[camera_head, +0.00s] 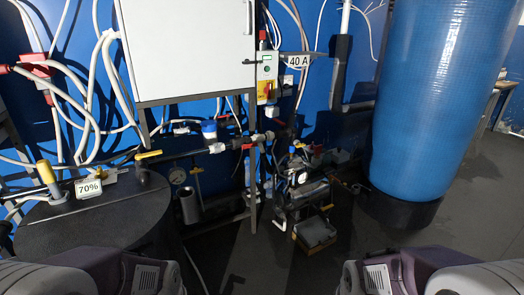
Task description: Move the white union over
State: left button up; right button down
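A small white fitting (216,148) sits in the dark pipe line below the white cabinet, just left of a valve with a red handle (247,146). It looks like the white union, but it is too small to be sure. My left and right arms show only as grey and purple links at the bottom left and bottom right edges. Both are well apart from the pipe line. Neither gripper's fingers show in the picture.
A black tank (105,235) with a 70% label (88,188) stands at the left. A tall blue tank (425,95) stands at the right. A white cabinet (188,45) hangs above the pipes. A pump assembly (303,183) and an open box (314,235) sit on the floor, with clear floor in front.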

aim_at(261, 147)
jog(key=i+l+u, duration=0.25)
jog(key=i+l, duration=0.15)
jog(key=l, duration=0.15)
jog(key=i+l+u, duration=0.1)
jog(key=l, duration=0.2)
jog(key=i+l+u, duration=0.15)
jog(key=l, duration=0.2)
jog(key=i+l+u, duration=0.1)
jog(key=l, duration=0.25)
jog(key=i+l+u, duration=0.25)
jog(key=l, duration=0.45)
jog(key=i, duration=0.1)
